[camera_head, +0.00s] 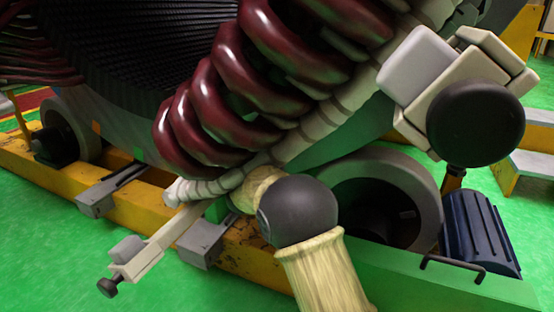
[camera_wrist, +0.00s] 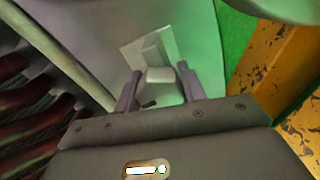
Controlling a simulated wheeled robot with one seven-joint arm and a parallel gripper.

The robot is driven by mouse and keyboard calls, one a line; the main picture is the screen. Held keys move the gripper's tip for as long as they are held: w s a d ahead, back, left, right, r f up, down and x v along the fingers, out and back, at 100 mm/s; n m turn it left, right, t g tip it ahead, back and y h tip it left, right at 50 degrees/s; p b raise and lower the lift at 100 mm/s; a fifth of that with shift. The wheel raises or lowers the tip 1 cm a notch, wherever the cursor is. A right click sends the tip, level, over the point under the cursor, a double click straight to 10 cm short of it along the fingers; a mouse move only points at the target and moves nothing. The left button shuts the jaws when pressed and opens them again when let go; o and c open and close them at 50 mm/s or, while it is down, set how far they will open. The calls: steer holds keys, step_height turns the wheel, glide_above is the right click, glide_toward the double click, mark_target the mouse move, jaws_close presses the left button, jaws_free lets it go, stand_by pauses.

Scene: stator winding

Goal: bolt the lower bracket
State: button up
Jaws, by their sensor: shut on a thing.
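In the wrist view my gripper (camera_wrist: 159,78) has its two dark fingers around a pale block (camera_wrist: 159,75), with a lighter upright plate (camera_wrist: 150,48) behind it. A small dark bolt-like piece (camera_wrist: 149,104) shows just below the block. I cannot tell whether the plate touches the stator wall. In the head view my gripper is not visible. A pale bracket arm (camera_head: 170,236) reaches out from the white bound ring at lower left, with a black knob (camera_head: 108,287) at its tip. A larger pale bracket-like block (camera_head: 416,66) with a black ball end (camera_head: 475,122) is at upper right.
Dark red coils (camera_head: 240,85) crowd the stator front, and the white bound ring (camera_head: 335,112) runs beside them. A yellow beam (camera_head: 155,203) and a grey roller (camera_head: 400,178) lie below. Green floor (camera_head: 60,260) is open at lower left.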

steer(key=shift+a+m, duration=0.1)
steer(key=shift+m, duration=0.6)
steer(key=o, duration=1)
steer(key=shift+c, duration=0.2)
steer(key=v, duration=1.7)
steer(key=shift+s, duration=0.15)
